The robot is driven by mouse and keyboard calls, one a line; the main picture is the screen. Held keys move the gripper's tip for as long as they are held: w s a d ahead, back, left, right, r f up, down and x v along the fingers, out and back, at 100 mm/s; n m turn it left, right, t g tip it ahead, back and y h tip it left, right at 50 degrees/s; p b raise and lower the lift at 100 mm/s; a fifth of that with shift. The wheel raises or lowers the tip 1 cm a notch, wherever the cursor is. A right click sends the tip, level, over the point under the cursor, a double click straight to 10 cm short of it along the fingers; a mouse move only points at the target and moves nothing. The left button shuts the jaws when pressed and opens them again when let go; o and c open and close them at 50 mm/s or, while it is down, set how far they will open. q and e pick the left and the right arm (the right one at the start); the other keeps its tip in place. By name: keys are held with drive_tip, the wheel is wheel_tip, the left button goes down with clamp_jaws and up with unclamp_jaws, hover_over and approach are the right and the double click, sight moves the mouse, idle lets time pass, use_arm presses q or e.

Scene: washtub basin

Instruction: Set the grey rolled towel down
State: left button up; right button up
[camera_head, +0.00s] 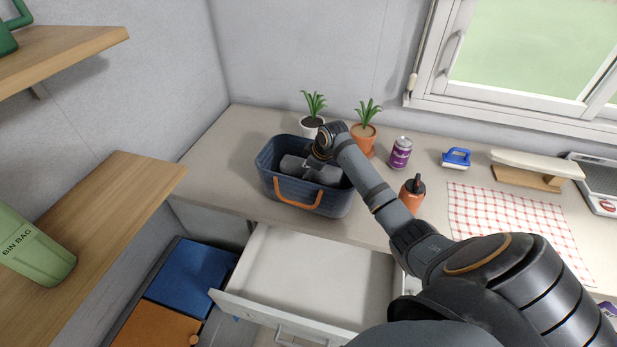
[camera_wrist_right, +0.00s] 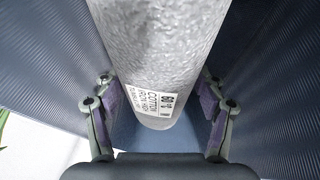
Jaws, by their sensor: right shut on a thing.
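The grey rolled towel (camera_head: 292,166) is inside the blue ribbed tub (camera_head: 333,203), which has an orange handle and stands on the counter. My right gripper (camera_head: 314,168) reaches down into the tub and is shut on the towel. In the right wrist view the towel (camera_wrist_right: 165,50), with a white printed label, lies between the fingers of the right gripper (camera_wrist_right: 158,95), with the tub's ribbed walls (camera_wrist_right: 40,60) on both sides. Whether the towel touches the tub floor is hidden. My left gripper is out of view.
Two potted plants (camera_head: 364,136) stand behind the tub. A purple can (camera_head: 400,153), an orange bottle (camera_head: 412,190), a blue brush (camera_head: 456,158) and a checkered cloth (camera_head: 510,218) are to the right. An open drawer (camera_head: 312,270) juts out below. The counter left of the tub is clear.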

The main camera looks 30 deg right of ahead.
wheel_tip(320, 180, down, 4)
drive_tip(key=shift+r+p, duration=0.15)
drive_tip(key=shift+p, duration=0.2)
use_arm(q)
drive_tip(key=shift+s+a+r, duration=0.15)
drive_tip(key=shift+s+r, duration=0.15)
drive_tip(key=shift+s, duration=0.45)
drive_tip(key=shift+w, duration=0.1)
use_arm(e)
drive_tip(key=shift+f, duration=0.2)
drive_tip(key=o, duration=1.3)
drive_tip(key=shift+c, duration=0.2)
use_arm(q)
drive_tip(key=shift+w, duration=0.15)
